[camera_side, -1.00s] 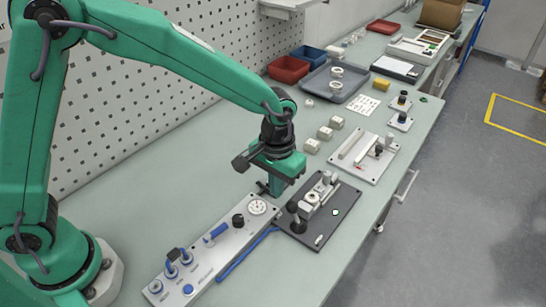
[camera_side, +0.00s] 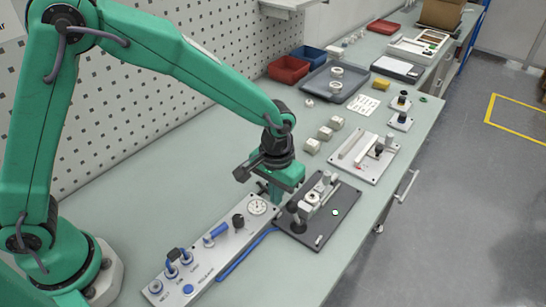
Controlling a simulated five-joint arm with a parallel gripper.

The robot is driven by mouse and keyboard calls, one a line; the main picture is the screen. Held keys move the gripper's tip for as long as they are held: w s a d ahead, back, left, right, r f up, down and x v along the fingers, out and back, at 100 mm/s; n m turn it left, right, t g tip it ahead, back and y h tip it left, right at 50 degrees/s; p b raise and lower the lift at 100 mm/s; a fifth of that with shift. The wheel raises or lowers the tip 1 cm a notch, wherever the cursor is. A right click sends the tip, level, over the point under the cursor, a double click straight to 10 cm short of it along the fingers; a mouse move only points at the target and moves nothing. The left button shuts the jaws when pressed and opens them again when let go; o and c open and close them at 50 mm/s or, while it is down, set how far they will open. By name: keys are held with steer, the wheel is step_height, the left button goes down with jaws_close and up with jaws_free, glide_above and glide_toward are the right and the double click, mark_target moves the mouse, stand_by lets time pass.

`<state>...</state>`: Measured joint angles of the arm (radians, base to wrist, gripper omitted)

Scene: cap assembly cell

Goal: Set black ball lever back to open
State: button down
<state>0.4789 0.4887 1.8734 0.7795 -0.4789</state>
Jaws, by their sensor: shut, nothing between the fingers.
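The black ball lever (camera_side: 292,207) stands on a dark base plate (camera_side: 330,235), at the left side of the small metal fixture (camera_side: 312,199) there. Its black ball shows at the lever's top. My gripper (camera_side: 275,198) is shut and empty, pointing down just behind and left of the lever. It looks close to the ball, but I cannot tell whether they touch. The fingertips are small and partly hidden behind the panel's gauge end and the lever.
A grey control panel (camera_side: 213,255) with a gauge, knobs and blue fittings lies in front and left. A blue hose (camera_side: 245,256) runs beside it. A light plate with a lever (camera_side: 366,157) and small beige blocks (camera_side: 325,133) lie behind. Bare table shows left of the gripper.

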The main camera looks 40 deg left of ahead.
mark_target(295, 205)
steer(key=shift+d, duration=0.15)
steer(key=shift+d+r, duration=0.15)
steer(key=shift+d, duration=0.65)
steer(key=shift+d+r, duration=0.1)
steer(key=shift+d, duration=0.8)
steer(key=shift+d+r, duration=0.1)
steer(key=shift+d, duration=0.7)
steer(key=shift+a, duration=0.15)
steer(key=shift+a, duration=0.85)
steer(key=shift+r, duration=0.1)
